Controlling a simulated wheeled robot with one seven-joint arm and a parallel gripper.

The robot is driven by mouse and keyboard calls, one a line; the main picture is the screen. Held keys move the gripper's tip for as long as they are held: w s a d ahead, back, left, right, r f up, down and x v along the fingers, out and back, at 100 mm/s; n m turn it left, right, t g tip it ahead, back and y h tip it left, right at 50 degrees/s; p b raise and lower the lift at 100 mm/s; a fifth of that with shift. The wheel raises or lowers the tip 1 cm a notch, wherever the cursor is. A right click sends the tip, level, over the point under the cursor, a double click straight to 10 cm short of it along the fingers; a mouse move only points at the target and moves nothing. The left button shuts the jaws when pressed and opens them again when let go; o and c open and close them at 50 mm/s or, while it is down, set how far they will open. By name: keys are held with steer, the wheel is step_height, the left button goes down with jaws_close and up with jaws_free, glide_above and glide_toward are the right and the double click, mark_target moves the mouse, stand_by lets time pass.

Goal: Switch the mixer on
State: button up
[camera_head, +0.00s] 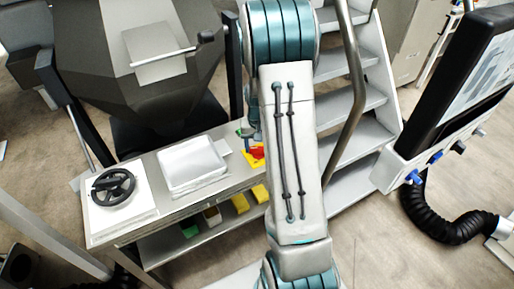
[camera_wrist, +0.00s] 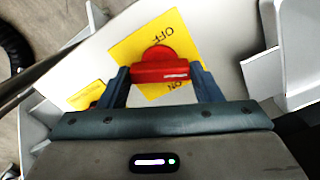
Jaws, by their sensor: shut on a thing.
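The mixer switch is a red rotary knob (camera_wrist: 160,56) on a yellow plate (camera_wrist: 127,52) with upside-down labels, OFF above the knob and ON below it in the wrist view. The knob's grip bar lies roughly crosswise in that view. My gripper (camera_wrist: 159,71) is shut on this bar, one dark finger at each end. In the head view the red knob (camera_head: 260,152) and its yellow plate show beside my arm at the bench's right end. My arm hides part of that area.
The bench holds a white tray (camera_head: 192,165) and a black handwheel (camera_head: 114,187), with yellow and green items on the shelf below. A dark machine hopper (camera_head: 140,70) stands behind. Metal steps with a handrail (camera_head: 355,75) and a control panel (camera_head: 460,85) stand to the right.

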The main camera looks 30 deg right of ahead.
steer(key=m, duration=0.6)
steer(key=shift+m, duration=0.3)
steer(key=m+p, duration=0.1)
steer(key=m, duration=0.5)
stand_by(0.4)
steer(key=o, duration=1)
step_height(320, 180, up, 14)
stand_by(0.6)
